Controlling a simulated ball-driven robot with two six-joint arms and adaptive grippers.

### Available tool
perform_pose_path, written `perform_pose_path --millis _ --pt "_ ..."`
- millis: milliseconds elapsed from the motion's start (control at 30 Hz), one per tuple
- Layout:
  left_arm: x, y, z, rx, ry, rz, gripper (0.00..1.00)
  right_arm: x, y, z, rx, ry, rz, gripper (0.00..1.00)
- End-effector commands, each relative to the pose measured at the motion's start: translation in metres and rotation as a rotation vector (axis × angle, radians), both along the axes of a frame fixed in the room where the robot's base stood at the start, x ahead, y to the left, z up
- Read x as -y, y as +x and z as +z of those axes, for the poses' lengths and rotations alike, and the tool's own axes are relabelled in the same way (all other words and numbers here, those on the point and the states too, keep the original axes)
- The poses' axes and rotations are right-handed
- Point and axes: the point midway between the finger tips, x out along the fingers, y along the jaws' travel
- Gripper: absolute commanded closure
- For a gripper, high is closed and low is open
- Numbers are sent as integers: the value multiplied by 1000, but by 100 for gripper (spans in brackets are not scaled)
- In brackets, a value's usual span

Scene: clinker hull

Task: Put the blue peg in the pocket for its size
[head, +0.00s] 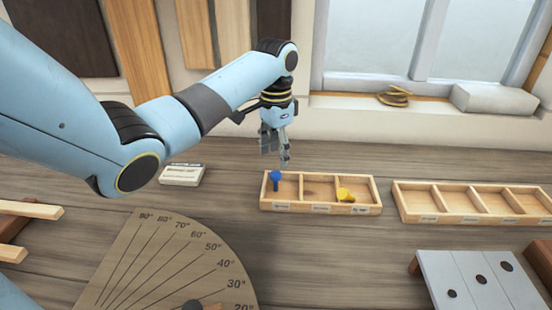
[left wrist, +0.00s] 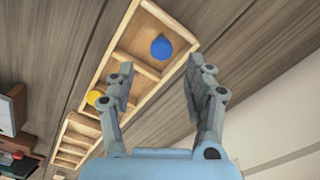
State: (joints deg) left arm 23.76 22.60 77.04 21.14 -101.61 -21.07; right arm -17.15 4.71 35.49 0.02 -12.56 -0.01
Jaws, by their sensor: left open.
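The blue peg (head: 276,178) is in the left compartment of a three-pocket wooden tray (head: 320,208) in the head view. It also shows in the left wrist view (left wrist: 161,47), in the end compartment of that tray (left wrist: 122,14). My left gripper (head: 277,152) is open and empty, just above and behind the left end of the tray. In the left wrist view its fingers (left wrist: 160,75) are apart, with nothing between them. The tray's small front labels are too small to read. My right gripper is not in view.
A yellow peg (head: 345,195) lies in the tray's right compartment; the middle one looks empty. A second, empty divided tray (head: 440,217) stands to the right. A small labelled block (head: 182,174), an angle board (head: 165,265) and a grey board with dark round spots (head: 478,281) are nearby.

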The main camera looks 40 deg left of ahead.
Motion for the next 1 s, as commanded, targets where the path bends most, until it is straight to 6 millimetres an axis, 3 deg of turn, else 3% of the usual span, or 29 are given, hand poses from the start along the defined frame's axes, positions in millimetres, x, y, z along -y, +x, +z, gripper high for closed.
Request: perform_pose_path --millis 200,400,600,1000 --pt "-1 1 51 5 3 -1 47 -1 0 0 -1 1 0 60" --pt "-1 1 84 4 2 -1 47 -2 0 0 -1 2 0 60" --pt "-1 0 94 2 2 0 47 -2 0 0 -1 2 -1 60" --pt "-1 0 94 1 1 0 47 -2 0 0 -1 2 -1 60"
